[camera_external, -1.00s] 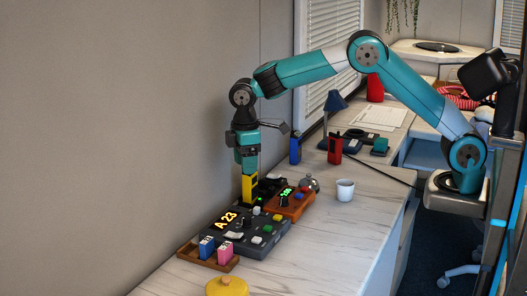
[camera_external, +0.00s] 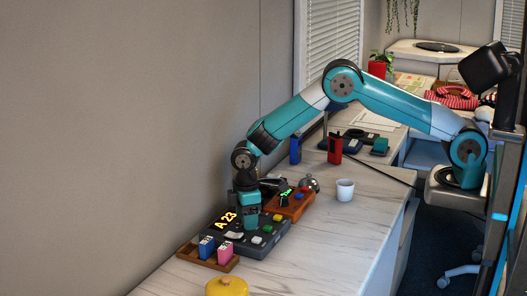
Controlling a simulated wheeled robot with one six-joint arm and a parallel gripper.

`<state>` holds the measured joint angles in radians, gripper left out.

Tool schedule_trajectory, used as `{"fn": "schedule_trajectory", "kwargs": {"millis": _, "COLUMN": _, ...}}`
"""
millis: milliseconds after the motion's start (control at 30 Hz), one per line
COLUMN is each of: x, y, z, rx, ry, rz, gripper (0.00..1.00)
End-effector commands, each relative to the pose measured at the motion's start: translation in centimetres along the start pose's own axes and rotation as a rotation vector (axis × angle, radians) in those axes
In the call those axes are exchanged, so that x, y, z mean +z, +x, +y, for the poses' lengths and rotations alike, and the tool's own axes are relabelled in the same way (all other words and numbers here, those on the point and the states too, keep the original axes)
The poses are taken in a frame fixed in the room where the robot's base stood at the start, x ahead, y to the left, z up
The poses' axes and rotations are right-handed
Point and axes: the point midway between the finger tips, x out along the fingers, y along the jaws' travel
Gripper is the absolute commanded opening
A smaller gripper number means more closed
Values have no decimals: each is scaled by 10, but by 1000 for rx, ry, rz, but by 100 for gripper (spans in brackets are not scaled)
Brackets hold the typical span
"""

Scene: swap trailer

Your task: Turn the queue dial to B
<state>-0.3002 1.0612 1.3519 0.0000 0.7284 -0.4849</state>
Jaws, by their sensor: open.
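The grey queue console (camera_external: 262,243) lies on the counter with a lit display (camera_external: 225,220) reading "A 23". It carries white, yellow and green buttons. My gripper (camera_external: 249,227) points down over the middle of the console, right of the display. It is open. The dial is hidden behind or under my gripper, so its setting does not show, and I cannot tell whether the fingers touch it.
A wooden tray (camera_external: 188,253) with blue and pink blocks stands in front. A brown box (camera_external: 293,209) with a green display, a bell (camera_external: 309,184) and a white cup (camera_external: 345,190) are nearby. A yellow lid (camera_external: 227,287) is at the front.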

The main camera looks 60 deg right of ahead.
Motion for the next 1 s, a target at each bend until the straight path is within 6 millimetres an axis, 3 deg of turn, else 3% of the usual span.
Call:
{"fn": "schedule_trajectory", "kwargs": {"millis": 200, "x": 0, "y": 0, "z": 0, "rx": 0, "ry": 0, "rz": 0, "gripper": 56}}
{"fn": "schedule_trajectory", "kwargs": {"millis": 433, "x": 0, "y": 0, "z": 0, "rx": 0, "ry": 0, "rz": 0, "gripper": 7}}
{"fn": "schedule_trajectory", "kwargs": {"millis": 767, "x": 0, "y": 0, "z": 0, "rx": 1, "ry": 38, "rz": 0, "gripper": 7}}
{"fn": "schedule_trajectory", "kwargs": {"millis": 1000, "x": 0, "y": 0, "z": 0, "rx": 1, "ry": 176, "rz": 1, "gripper": 7}}
